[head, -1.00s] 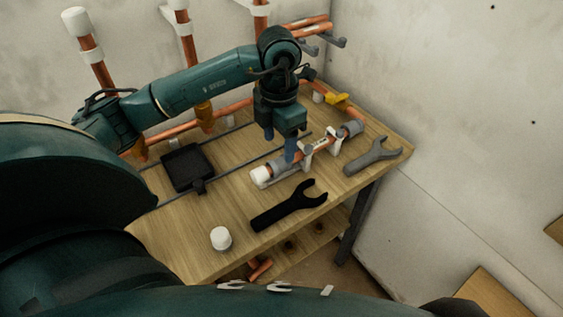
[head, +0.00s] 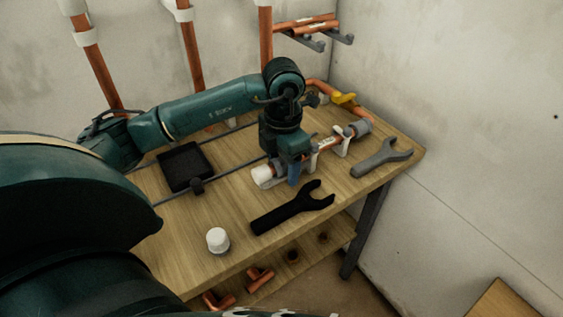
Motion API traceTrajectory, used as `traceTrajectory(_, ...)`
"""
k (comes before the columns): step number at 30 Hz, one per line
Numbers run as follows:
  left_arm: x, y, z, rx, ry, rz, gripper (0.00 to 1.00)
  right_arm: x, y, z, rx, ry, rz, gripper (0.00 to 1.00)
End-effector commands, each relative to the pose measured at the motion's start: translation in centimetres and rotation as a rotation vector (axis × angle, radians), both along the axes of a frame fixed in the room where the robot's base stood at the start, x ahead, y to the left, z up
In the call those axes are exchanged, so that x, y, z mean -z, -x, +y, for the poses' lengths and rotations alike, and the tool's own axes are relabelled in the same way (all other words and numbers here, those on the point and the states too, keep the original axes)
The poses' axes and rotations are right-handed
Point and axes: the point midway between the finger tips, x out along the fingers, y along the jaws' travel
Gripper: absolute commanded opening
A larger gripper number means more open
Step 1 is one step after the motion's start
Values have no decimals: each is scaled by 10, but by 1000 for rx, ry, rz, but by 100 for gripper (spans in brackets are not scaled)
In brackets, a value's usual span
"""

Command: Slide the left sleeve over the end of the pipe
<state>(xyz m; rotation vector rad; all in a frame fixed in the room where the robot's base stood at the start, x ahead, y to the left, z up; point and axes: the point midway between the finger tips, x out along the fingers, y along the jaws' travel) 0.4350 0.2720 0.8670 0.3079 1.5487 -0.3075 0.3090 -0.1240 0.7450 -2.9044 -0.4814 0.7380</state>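A copper pipe (head: 327,142) lies in white holders (head: 342,143) on the wooden bench, slanting from front left to back right. A grey sleeve (head: 361,127) is at its right end. The left sleeve (head: 276,166), also grey, shows partly near the left end, beside a white end piece (head: 262,176). My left gripper (head: 292,173) points down over the left part of the pipe, just right of the left sleeve. One blue finger shows in front of the pipe; the other is hidden, so its opening and any contact are unclear. My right gripper is out of view.
A black wrench (head: 291,209) lies in front of the pipe, a grey wrench (head: 382,158) to its right. A white cap (head: 218,240) stands near the front edge. A black tray (head: 184,166) is at left. Behind are vertical pipes and a yellow-handled valve (head: 344,99).

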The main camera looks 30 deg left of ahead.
Motion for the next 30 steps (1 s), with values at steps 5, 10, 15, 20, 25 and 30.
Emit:
traceTrajectory(5,0,0,0,0,0,0,43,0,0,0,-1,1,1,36)
traceTrajectory(10,0,0,0,0,0,0,29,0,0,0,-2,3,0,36)
traceTrajectory(15,0,0,0,0,0,0,20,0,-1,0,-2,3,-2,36)
traceTrajectory(20,0,-6,-3,-1,1,-1,20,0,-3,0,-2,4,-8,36)
traceTrajectory(25,0,-16,-7,-1,2,0,20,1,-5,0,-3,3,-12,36)
traceTrajectory(30,0,-25,-10,0,1,-1,20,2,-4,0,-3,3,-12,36)
